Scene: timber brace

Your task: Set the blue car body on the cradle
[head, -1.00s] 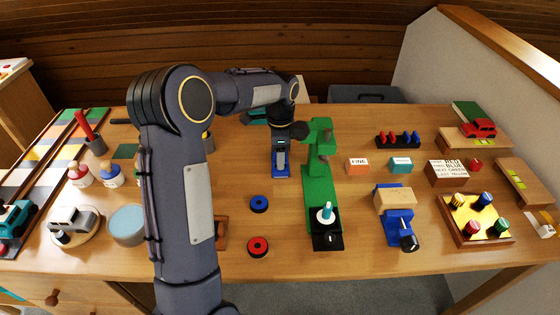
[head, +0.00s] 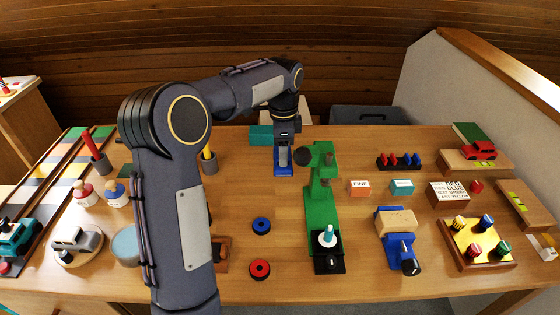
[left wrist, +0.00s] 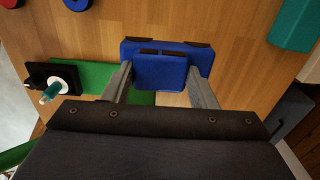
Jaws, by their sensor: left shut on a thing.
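The blue car body (left wrist: 160,72) is between the two fingers of my left gripper (left wrist: 162,82), which is shut on its narrower raised part. Dark strips show along its edges. In the head view the blue body (head: 284,171) hangs under my left gripper (head: 284,158), behind and left of the green press; I cannot tell its exact height above the table. A low wooden block with yellow-green pads (head: 514,197) at the right edge looks like a cradle, with no car on it; I cannot be sure it is the one meant. My right gripper is out of view.
A green press (head: 322,200) stands right of the car body. A blue vice (head: 397,245) holds a wooden block. Fine and medium boxes, a sign block (head: 452,191) and a paint-pot tray (head: 480,243) fill the right. A teal block (head: 261,136) lies behind the gripper.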

